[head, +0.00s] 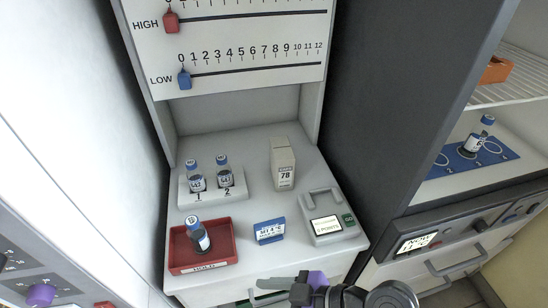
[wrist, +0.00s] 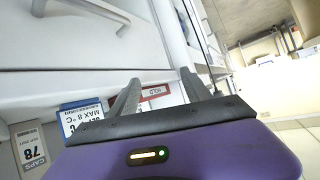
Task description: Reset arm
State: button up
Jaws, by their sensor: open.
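My gripper (head: 292,283) is at the bottom centre of the head view, in front of the bench and low by its front edge. In the wrist view its two fingers (wrist: 157,95) are apart, with nothing between them. The fingers point past the white cabinet front, and the red HOLD tray (wrist: 153,94) shows behind them. My arm covers part of the bench front in the head view.
The bench holds a bottle in the red tray (head: 179,262), two bottles in a numbered rack (head: 231,191), a CAPS 78 box (head: 283,170), a blue sign (head: 269,231) and a grey device (head: 335,234). An open incubator at right holds a bottle (head: 475,142) on a blue mat (head: 460,165).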

jog(key=s+d+f+m+t+h, duration=0.3)
jog(key=s+d+m+t+h, duration=0.15)
jog(key=d, duration=0.55)
jog(key=s+d+f+m+t+h, duration=0.3)
jog(key=d+f+m, duration=0.15)
jog(key=d, duration=0.45)
jog(key=s+d+r+m+t+h, duration=0.3)
jog(key=s+r+m+t+h, duration=0.1)
jog(key=s+r, duration=0.8)
notch_tip(320, 180, up, 3)
jog(key=shift+s+f+m+t, duration=0.1)
jog(key=shift+s+m+t, duration=0.1)
jog(key=shift+m+t, duration=0.3)
